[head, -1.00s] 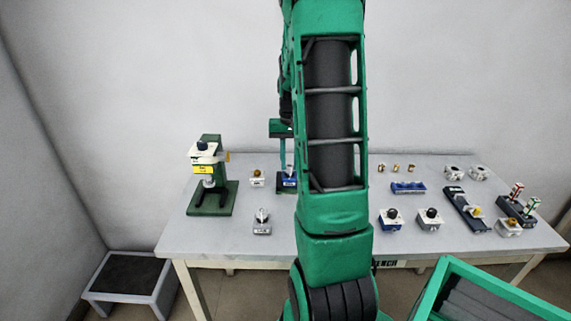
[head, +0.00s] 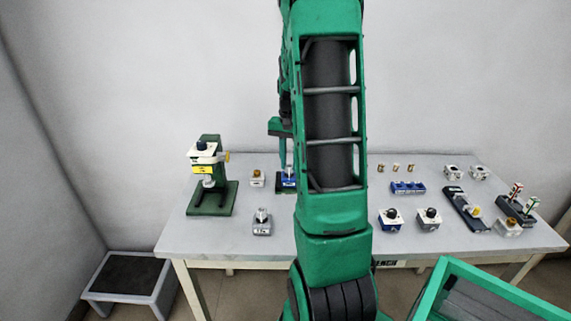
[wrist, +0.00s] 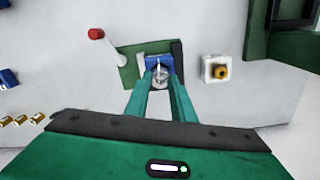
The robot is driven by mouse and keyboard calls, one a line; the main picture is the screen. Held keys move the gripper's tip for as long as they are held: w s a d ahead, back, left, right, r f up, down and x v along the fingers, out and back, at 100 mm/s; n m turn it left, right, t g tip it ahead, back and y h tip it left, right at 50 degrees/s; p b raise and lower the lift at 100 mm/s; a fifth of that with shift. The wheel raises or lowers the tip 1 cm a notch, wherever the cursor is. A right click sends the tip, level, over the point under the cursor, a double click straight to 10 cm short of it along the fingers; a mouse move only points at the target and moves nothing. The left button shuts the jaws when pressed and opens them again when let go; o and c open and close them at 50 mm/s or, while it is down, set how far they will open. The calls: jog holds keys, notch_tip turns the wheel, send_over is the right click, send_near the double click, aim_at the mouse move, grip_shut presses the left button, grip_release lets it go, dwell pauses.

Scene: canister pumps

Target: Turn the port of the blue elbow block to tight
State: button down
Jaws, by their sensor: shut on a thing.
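The blue elbow block (wrist: 153,62) sits in a green fixture (wrist: 130,70) in the wrist view. Its silver port (wrist: 159,76) points up at the camera. My gripper (wrist: 161,78) has one finger on each side of the port and is shut on it. In the head view the blue elbow block (head: 289,183) shows small at the back of the table, just left of my arm. My gripper (head: 286,163) reaches down to it there, partly hidden by my arm. I cannot read how tight the port is.
A lever with a red knob (wrist: 96,34) stands beside the fixture. A white block with a brass port (wrist: 216,70) lies close on the other side. A green press (head: 209,180) stands at the table's left. More blocks, such as a silver-ported one (head: 262,223), stand around.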

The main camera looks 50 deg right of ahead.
aim_at(289, 166)
jog(key=c, duration=1.5)
grip_release()
notch_tip(289, 166, up, 11)
jog(key=shift+w+f, duration=0.1)
jog(key=shift+f, duration=0.05)
jog(key=shift+a, duration=0.1)
jog(key=s+a+f+n, duration=0.1)
jog(key=s+a+n, duration=0.1)
jog(key=s+a, duration=0.4)
jog(key=s+a+f+n, duration=0.1)
jog(key=s+a+n, duration=0.1)
jog(key=s+a, duration=0.5)
jog(key=s+a+f+n, duration=0.1)
jog(key=s+a+n, duration=0.1)
jog(key=s+a, duration=0.5)
jog(key=shift+s+a+f+n, duration=0.1)
jog(key=shift+s+a+n, duration=0.05)
jog(key=shift+a, duration=0.35)
jog(key=shift+s+a+f+n, duration=0.1)
jog(key=shift+a+n, duration=0.05)
jog(key=shift+a, duration=0.3)
